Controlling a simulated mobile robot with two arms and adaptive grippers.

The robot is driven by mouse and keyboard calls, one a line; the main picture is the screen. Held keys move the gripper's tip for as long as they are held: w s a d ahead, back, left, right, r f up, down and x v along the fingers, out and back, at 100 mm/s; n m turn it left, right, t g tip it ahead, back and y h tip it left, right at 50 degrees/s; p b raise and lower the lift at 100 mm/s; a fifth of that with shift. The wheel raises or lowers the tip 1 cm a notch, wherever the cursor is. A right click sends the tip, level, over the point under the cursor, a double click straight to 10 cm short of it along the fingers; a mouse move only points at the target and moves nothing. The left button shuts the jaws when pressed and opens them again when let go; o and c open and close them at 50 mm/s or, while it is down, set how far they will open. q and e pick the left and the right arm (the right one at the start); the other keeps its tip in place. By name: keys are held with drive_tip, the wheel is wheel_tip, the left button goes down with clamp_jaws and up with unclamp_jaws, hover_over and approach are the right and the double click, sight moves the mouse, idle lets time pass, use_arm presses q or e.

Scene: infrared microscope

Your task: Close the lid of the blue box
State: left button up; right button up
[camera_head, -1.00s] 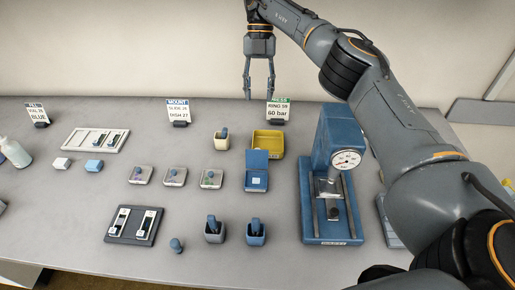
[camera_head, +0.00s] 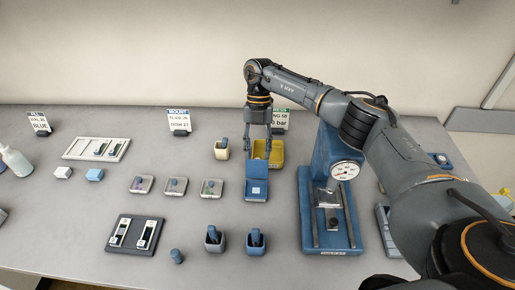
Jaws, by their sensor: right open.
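The blue box (camera_head: 257,192) stands on the table near the middle, left of the blue press. Its lid (camera_head: 257,166) is open and stands up at the back of the box. A small light square shows inside the box. My right gripper (camera_head: 259,150) points down, open, just behind the raised lid and over the yellow tray. Its fingertips are partly hidden, and I cannot tell whether they touch the lid. My left gripper is not in view.
A yellow tray (camera_head: 276,154) lies behind the box. The blue press (camera_head: 331,205) with a dial stands to the right. A beige mortar (camera_head: 221,149) is behind left, several small tins (camera_head: 212,188) left, and two mortars (camera_head: 256,242) in front.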

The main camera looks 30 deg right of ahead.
drive_tip(key=shift+s+a+f, duration=0.1)
drive_tip(key=shift+s+f, duration=0.05)
drive_tip(key=shift+f, duration=0.35)
